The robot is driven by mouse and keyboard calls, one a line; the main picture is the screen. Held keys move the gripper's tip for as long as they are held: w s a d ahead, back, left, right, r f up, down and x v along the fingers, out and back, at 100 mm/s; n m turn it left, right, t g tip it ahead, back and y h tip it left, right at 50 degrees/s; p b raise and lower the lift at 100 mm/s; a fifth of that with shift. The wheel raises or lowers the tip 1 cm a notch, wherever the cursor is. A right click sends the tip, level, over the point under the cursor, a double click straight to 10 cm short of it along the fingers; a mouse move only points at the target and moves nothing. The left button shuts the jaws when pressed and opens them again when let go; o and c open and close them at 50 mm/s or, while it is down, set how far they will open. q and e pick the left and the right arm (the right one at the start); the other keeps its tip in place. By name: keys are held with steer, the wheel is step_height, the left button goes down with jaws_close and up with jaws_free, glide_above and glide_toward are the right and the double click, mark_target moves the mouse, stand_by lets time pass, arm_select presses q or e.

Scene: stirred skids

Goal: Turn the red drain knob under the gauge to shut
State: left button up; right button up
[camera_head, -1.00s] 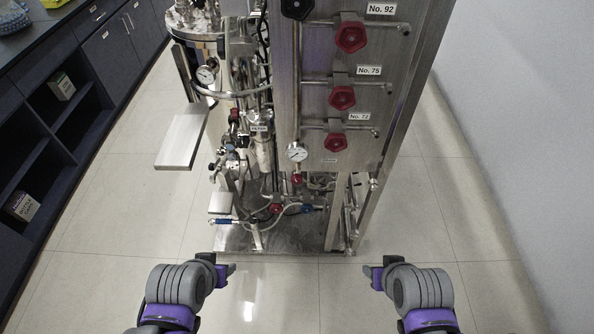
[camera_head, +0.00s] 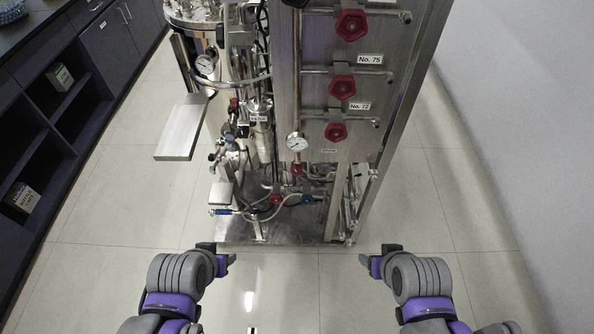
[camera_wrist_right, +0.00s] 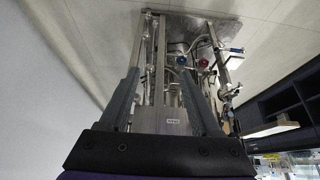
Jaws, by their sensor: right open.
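The red drain knob (camera_head: 297,169) is small and sits just below the round white gauge (camera_head: 297,141) at the lower left of the steel panel in the head view. My right gripper (camera_head: 367,262) is in front of the skid, to the right of the knob and well apart from it. In the right wrist view its fingers (camera_wrist_right: 158,85) are spread with nothing between them. My left gripper (camera_head: 231,259) is in front of the skid to the left, touching nothing; its jaw opening is unclear. A red knob (camera_wrist_right: 181,61) shows in the wrist view; which one is unclear.
Larger red knobs (camera_head: 336,132) line the panel (camera_head: 318,105) above. Lower pipework holds another red valve (camera_head: 276,199) and a blue one (camera_head: 308,199). A grey plate (camera_head: 181,134) juts out left. Dark shelves stand left, a wall right. The floor in front is clear.

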mark_target(297, 164)
steer(key=shift+o, duration=0.2)
steer(key=w+a+f+n+t+y+b, duration=0.1)
steer(key=w+a+n+t+y+b, duration=0.2)
steer(key=w+a+b, duration=0.3)
steer(key=w+a, duration=0.2)
steer(key=a, duration=0.1)
steer(key=shift+w+a+f+t+y, duration=0.3)
steer(key=shift+w+t+y, duration=0.1)
steer(key=w+a+f+t+b, duration=0.1)
steer(key=w+a+t+b, duration=0.6)
steer(key=w+a+b, duration=0.3)
arm_select(q)
step_height(297, 164, down, 24)
steer(key=s+g+b, duration=0.1)
steer(key=b, duration=0.3)
steer(key=shift+s+b, duration=0.15)
steer(key=shift+b, duration=0.2)
arm_select(e)
steer(key=w+f+m+h, duration=0.1)
steer(key=w, duration=0.3)
steer(key=w+f+m+t+h, duration=0.1)
steer(key=w+f, duration=0.1)
steer(key=w, duration=0.3)
steer(key=w+d+f+h, duration=0.1)
steer(key=w+f, duration=0.1)
steer(key=w, duration=0.2)
steer(key=shift+w+d+m+t+h, duration=0.1)
steer(key=shift+w+m+t+h, duration=0.2)
steer(key=shift+w+m+h, duration=0.1)
steer(key=shift+c, duration=0.3)
